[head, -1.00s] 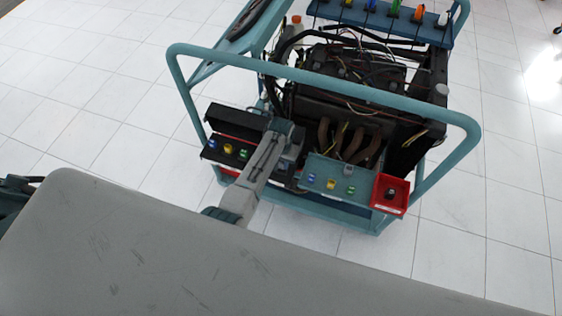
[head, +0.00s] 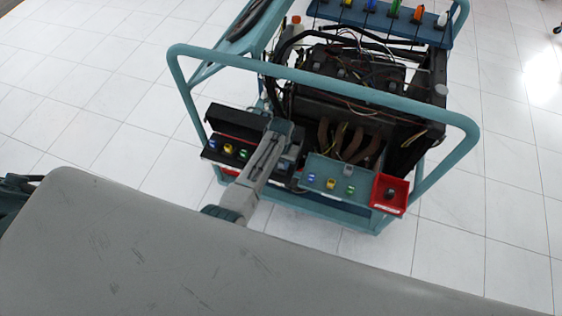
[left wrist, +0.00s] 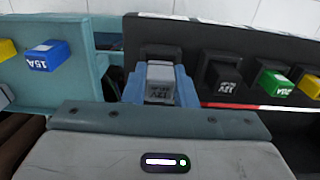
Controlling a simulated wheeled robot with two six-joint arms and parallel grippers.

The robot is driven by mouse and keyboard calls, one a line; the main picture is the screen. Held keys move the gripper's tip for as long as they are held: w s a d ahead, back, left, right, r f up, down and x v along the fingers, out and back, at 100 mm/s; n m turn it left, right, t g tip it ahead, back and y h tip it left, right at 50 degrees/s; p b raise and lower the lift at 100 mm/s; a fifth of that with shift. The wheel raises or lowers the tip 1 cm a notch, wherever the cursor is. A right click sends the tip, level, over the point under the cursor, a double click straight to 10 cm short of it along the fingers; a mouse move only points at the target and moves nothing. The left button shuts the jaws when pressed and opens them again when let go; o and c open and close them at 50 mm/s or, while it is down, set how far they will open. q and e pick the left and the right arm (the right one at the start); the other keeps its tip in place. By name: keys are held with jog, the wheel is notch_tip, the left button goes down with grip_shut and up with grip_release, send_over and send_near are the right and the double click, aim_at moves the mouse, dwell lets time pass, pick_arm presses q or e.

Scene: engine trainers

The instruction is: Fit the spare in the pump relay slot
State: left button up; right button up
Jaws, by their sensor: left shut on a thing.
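My left gripper (left wrist: 160,85) is shut on a grey relay (left wrist: 160,76) marked 12V, held between its blue fingers. In the left wrist view a black socket shows just beyond the relay, at the end of the black fuse box (left wrist: 137,26). I cannot tell whether the relay is in the socket or just above it. A black relay (left wrist: 222,75), also marked 12V, sits beside it. In the head view my left gripper (head: 287,140) is over the end of the black box (head: 230,117), and the arm hides the held relay. My right gripper is not in view.
A teal tray (head: 318,163) with blue, yellow and green fuses is beside the gripper. A red bin (head: 403,187) is at its right end. The cart's teal rail (head: 330,77) arches over the engine (head: 350,80). Blue, yellow and green fuses stand in the black box.

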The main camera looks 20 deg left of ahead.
pick_arm(q)
jog(key=shift+f+b, duration=0.3)
jog(key=shift+f, duration=0.1)
dwell(0.3)
jog(key=o, duration=1)
jog(key=shift+o, duration=0.2)
notch_tip(320, 180, up, 3)
jog(key=p, duration=0.3)
jog(key=shift+f, duration=0.15)
jog(key=shift+r+p, duration=2.15)
jog(key=shift+p, duration=0.25)
